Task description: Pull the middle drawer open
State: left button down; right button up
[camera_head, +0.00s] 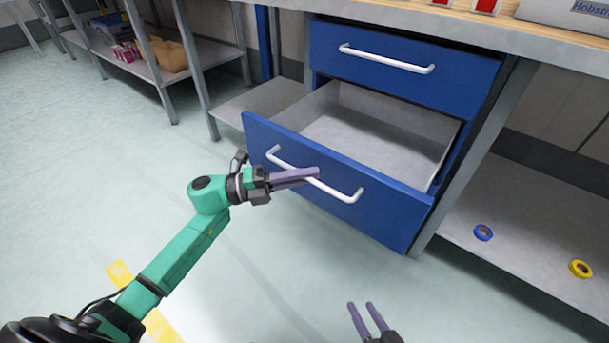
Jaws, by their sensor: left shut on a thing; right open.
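A blue drawer (385,222) below the top one is pulled well out of the cabinet, and its grey inside shows empty. Its white bar handle (345,193) runs across the front. My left gripper (314,173) is at this handle, with its purple fingers shut on the bar near its middle. The top blue drawer (400,75) is closed and has its own white handle (385,60). My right gripper (363,306) is at the bottom edge, open and empty, its two purple fingers apart, well below the drawer front.
A wooden worktop (400,8) runs above the drawers. A low grey shelf (520,220) at the right holds a blue tape roll (483,233) and a yellow tape roll (580,269). Shelving with packages (127,50) stands at the back left. The floor before the drawer is clear.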

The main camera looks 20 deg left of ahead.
pick_arm(q)
jog(key=c, duration=0.9)
grip_release()
jog(key=shift+w, duration=0.1)
jog(key=p+v, duration=0.1)
jog(key=v, duration=1.3)
jog(key=shift+a, duration=0.25)
